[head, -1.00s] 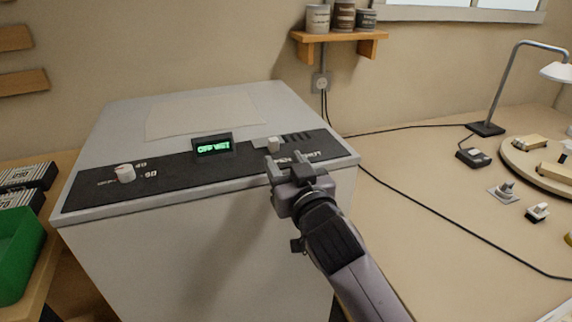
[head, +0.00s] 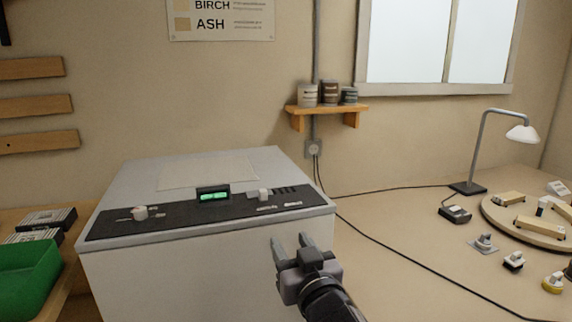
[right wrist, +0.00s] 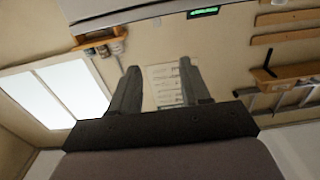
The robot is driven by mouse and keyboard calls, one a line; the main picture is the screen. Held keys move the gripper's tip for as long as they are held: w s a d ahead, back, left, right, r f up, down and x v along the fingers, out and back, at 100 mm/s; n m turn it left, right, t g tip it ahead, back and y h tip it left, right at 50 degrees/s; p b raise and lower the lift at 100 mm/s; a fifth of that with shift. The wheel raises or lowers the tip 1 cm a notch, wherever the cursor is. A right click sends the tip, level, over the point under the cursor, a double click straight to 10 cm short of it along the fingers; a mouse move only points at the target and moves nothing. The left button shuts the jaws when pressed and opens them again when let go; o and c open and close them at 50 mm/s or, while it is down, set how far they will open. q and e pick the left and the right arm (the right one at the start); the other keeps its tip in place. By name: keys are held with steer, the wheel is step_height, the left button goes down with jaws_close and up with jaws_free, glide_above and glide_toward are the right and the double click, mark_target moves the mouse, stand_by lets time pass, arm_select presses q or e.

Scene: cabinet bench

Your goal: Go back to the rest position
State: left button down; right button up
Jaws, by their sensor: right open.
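My right gripper (head: 292,244) is open and empty in the head view, in front of the white cabinet's front face and below its control panel. Its two fingers also show apart in the right wrist view (right wrist: 156,84), with nothing between them. The white cabinet (head: 190,275) has a dark sloped panel with a white knob (head: 140,212) at left, a lit green display (head: 213,196) in the middle and a pale switch (head: 264,194) at right. The gripper is apart from the switch. My left gripper is not in view.
A green bin (head: 28,275) stands at left. On the bench at right are a desk lamp (head: 480,150), a round wooden board (head: 495,217) with blocks, and several small parts. A cable (head: 400,250) crosses the bench. A small shelf (head: 330,107) holds cans.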

steer(key=s+d+f+g+h, duration=0.1)
steer(key=s+d+f, duration=0.2)
steer(key=f, duration=0.3)
steer(key=s+d+f+m+g, duration=0.1)
steer(key=s+d+f, duration=0.2)
steer(key=f, duration=0.4)
steer(key=s+d+f+g+h, duration=0.1)
steer(key=s+d+f, duration=0.2)
steer(key=f, duration=0.3)
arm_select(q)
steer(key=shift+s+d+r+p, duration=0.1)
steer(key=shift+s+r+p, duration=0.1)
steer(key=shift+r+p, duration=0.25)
arm_select(e)
steer(key=s+d+f+g, duration=0.2)
steer(key=s+d+f, duration=0.3)
steer(key=s, duration=0.4)
steer(key=s+d+f+g+h, duration=0.1)
steer(key=s+d+f, duration=0.4)
steer(key=s+f, duration=0.3)
steer(key=shift+s+d+g, duration=0.2)
steer(key=shift+s+g, duration=0.2)
steer(key=shift+s, duration=0.15)
